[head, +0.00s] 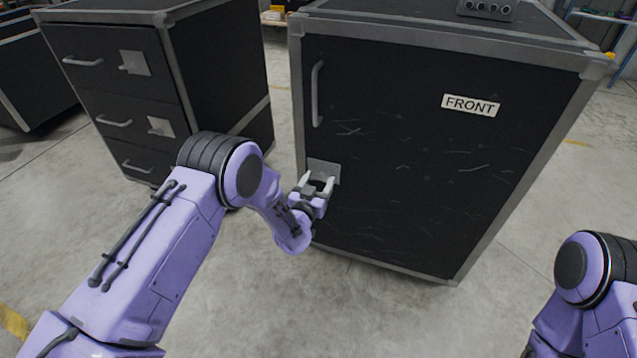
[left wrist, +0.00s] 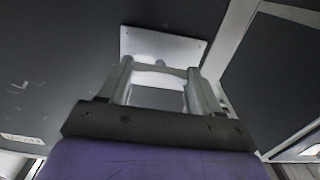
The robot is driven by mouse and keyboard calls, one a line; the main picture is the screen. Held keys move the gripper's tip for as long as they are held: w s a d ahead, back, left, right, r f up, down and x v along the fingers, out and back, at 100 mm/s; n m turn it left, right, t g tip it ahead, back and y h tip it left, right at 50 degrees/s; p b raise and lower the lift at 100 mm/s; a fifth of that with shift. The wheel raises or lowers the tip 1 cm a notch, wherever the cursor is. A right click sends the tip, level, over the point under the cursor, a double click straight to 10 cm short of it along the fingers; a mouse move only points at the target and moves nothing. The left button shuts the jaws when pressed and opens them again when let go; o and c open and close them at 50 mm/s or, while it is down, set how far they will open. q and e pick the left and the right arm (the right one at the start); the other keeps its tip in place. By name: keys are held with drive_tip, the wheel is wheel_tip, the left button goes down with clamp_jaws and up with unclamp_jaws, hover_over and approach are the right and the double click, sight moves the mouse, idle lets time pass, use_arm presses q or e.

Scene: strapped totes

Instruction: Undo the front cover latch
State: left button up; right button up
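The front cover is the black face of the right-hand case, marked by a white FRONT label (head: 471,105). Its latch (head: 322,167) is a grey metal plate low on the cover's left side. The left wrist view shows the latch plate (left wrist: 165,44) straight ahead, with a pale latch piece (left wrist: 160,73) in front of it. My left gripper (head: 316,183) is at the latch, its fingers wide apart. In the wrist view its fingertips (left wrist: 160,80) lie on either side of the latch piece; I cannot tell whether they touch it. My right gripper is out of view.
A grey vertical handle (head: 317,94) is on the cover above the latch. A black drawer cabinet (head: 227,75) with similar latches stands to the left. The concrete floor (head: 380,310) in front is clear. A grey device (head: 487,8) sits on the case top.

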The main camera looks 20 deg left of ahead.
use_arm(q)
drive_tip(key=shift+n, duration=0.3)
drive_tip(key=n, duration=0.9)
drive_tip(key=shift+a, duration=0.1)
drive_tip(key=shift+f+n+b, duration=0.1)
drive_tip(key=shift+n+b, duration=0.7)
drive_tip(key=shift+n, duration=3.3)
drive_tip(key=o, duration=1.1)
drive_tip(key=shift+c, duration=0.2)
drive_tip(key=s+p, duration=0.1)
drive_tip(key=s, duration=0.9)
drive_tip(key=shift+s, duration=0.3)
